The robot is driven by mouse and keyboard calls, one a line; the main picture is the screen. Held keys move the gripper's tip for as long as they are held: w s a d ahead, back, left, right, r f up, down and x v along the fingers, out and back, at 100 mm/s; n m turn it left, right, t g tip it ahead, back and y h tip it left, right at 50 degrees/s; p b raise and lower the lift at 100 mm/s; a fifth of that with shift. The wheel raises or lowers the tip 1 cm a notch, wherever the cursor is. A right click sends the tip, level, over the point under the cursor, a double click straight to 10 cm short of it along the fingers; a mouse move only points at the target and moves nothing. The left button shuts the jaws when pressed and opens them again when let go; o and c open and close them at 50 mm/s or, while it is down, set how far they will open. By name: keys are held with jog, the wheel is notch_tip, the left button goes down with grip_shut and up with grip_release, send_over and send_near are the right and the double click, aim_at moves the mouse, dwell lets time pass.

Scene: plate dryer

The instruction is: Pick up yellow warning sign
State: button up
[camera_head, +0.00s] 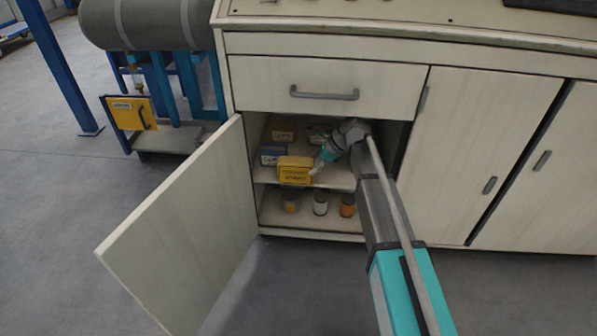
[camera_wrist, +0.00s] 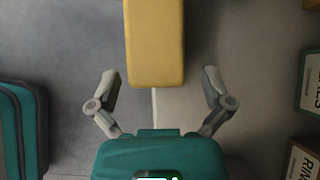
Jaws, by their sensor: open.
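The yellow warning sign (camera_head: 295,170), a block with dark lettering on its front, stands at the front of the upper shelf inside the open cabinet. My gripper (camera_head: 316,168) is just to its right in the head view. In the wrist view the yellow sign (camera_wrist: 155,40) runs down from the top edge, and its near end reaches between the fingertips. My gripper (camera_wrist: 160,74) is open, with one finger on each side and a gap to the sign on both sides. The sign's far end is out of the wrist view.
A blue-labelled box (camera_head: 271,155) and a brown box (camera_head: 283,129) stand behind the sign. Several jars, including a white one (camera_head: 320,203), stand on the lower shelf (camera_head: 275,222). The open door (camera_head: 185,230) is at left; a closed drawer (camera_head: 325,88) is above.

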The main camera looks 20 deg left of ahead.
aim_at(298, 160)
jog(key=shift+a, duration=0.15)
jog(key=a, duration=0.2)
jog(key=s+a, duration=0.1)
jog(key=a, duration=0.1)
jog(key=shift+s+a+f+b, duration=0.15)
jog(key=shift+a+f+b, duration=0.35)
jog(key=shift+a, duration=0.05)
dwell(0.6)
jog(key=c, duration=1.3)
jog(key=shift+r, duration=0.15)
jog(key=shift+r+p, duration=0.65)
jog(key=shift+p, duration=0.15)
jog(key=s+d, duration=0.3)
jog(key=s, duration=0.2)
jog(key=s+d, duration=0.3)
jog(key=s, duration=0.2)
jog(key=s+d, duration=0.2)
jog(key=s, duration=0.3)
jog(key=shift+s+d, duration=0.4)
